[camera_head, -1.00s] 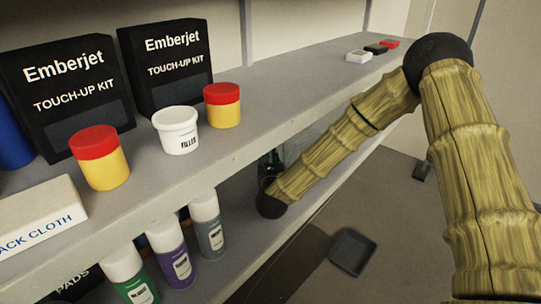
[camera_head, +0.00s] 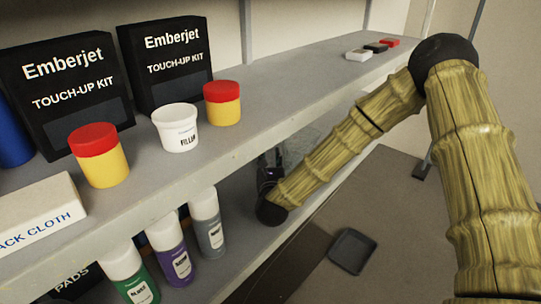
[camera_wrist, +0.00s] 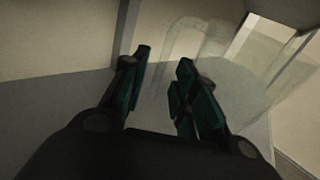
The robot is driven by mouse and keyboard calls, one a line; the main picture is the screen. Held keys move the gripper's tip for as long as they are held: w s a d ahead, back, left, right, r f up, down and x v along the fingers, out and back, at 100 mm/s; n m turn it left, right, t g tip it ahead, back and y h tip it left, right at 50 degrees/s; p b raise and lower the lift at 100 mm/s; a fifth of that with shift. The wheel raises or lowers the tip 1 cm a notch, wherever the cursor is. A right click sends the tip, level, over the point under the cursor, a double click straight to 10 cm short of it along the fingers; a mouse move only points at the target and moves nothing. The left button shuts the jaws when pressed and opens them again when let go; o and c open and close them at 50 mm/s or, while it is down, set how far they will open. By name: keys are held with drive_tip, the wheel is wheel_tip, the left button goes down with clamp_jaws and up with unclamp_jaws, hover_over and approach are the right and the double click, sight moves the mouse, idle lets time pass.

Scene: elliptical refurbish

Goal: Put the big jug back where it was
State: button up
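The big jug (camera_wrist: 240,85) is clear and see-through. In the wrist view it stands on the lower shelf beyond my fingers, its looped handle (camera_wrist: 195,28) towards me. My gripper (camera_wrist: 164,62) has its two dark green fingers apart, with one side of the handle showing in the gap between them. I see no finger pressed on it. In the head view my gripper (camera_head: 270,160) is under the upper shelf's edge, mostly hidden by my wrist. The jug shows there only as a faint outline (camera_head: 304,142).
The upper shelf (camera_head: 290,98) is close above my forearm. It holds touch-up kit boxes (camera_head: 170,62), a white filler tub (camera_head: 176,128) and red-lidded yellow pots (camera_head: 223,104). A dark tray (camera_head: 352,250) lies below.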

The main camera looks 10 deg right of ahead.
drive_tip(key=s, duration=0.3)
drive_tip(key=s+a, duration=0.1)
drive_tip(key=s, duration=0.4)
drive_tip(key=shift+s+a+b, duration=0.3)
drive_tip(key=shift+s+b, duration=0.1)
